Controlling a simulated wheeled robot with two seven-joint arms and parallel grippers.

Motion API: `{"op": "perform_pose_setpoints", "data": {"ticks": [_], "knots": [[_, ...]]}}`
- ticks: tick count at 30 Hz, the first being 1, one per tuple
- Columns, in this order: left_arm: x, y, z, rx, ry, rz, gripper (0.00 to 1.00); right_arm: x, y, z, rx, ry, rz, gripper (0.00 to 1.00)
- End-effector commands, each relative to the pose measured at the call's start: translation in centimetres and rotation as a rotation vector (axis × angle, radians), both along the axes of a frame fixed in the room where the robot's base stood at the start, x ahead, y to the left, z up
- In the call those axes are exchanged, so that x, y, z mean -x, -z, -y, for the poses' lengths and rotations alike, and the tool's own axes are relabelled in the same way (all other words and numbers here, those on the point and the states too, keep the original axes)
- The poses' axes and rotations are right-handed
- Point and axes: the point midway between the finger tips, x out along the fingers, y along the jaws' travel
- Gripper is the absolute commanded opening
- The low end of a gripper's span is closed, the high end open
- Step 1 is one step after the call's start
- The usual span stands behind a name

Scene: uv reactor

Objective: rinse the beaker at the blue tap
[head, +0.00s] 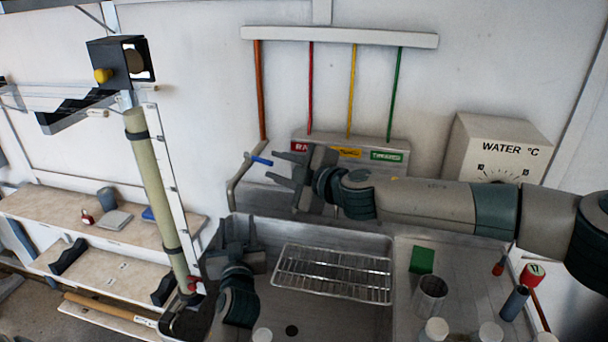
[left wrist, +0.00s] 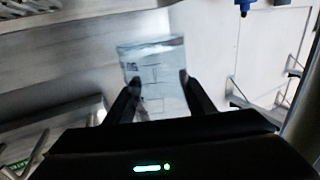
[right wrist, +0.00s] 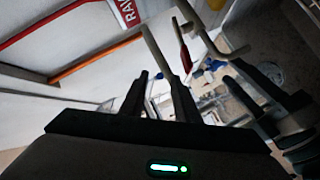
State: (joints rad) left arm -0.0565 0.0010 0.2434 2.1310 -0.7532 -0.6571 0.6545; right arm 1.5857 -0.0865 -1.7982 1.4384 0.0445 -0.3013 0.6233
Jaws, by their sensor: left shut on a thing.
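The beaker (left wrist: 155,75) is clear and shows between the two fingers of my left gripper (left wrist: 158,95) in the left wrist view. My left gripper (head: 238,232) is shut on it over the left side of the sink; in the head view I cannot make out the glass. The blue tap handle (head: 262,160) sits on a bent pipe at the sink's back left. My right gripper (head: 281,168) is open beside the handle, its fingers pointing left towards it. In the right wrist view my right gripper (right wrist: 160,95) has its fingers apart, with nothing clearly held.
A wire rack (head: 335,272) lies in the sink to the right of my left gripper. A green pad (head: 422,260), a glass vessel (head: 430,292) and several small containers stand on the right drainboard. A water temperature box (head: 497,150) is behind my right arm. A tall pale tube (head: 156,190) stands at left.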

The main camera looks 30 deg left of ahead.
Motion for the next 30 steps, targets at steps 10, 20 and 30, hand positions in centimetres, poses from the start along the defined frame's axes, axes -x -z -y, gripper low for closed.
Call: {"op": "perform_pose_setpoints", "data": {"ticks": [10, 20, 30], "knots": [[0.0, 0.0, 0.0, -0.001, 0.0, 0.001, 0.26, 1.8, -1.2, 5.0, 0.0, 0.0, -0.001, 0.29], [0.0, 0.0, 0.0, -0.001, 0.0, 0.001, 0.26, 3.2, -2.0, 8.2, 0.001, 0.0, 0.002, 0.29], [0.0, 0.0, 0.0, -0.001, 0.0, 0.001, 0.26, 3.3, -2.1, 8.6, 0.001, 0.0, 0.002, 0.29]]}}
